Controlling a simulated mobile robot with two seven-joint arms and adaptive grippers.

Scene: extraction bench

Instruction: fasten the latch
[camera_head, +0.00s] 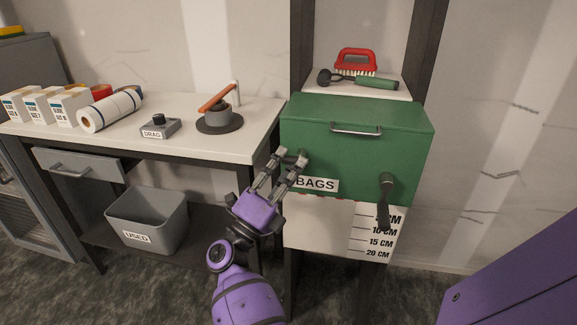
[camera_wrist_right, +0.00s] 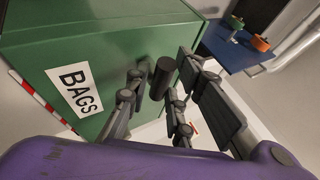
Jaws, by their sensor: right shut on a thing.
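The green box (camera_head: 345,145) labelled BAGS has a closed lid with a pale handle (camera_head: 356,132); it fills the left of the right wrist view (camera_wrist_right: 110,40). A dark latch lever (camera_head: 384,205) hangs down on the right of its front.
A white board with a centimetre scale (camera_head: 375,235) is below the box. A red brush (camera_head: 356,62) and a green-handled tool (camera_head: 365,83) lie above it. The white bench (camera_head: 185,145) at left bears a grey DRAG block (camera_head: 160,128) and a paper roll (camera_head: 110,110).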

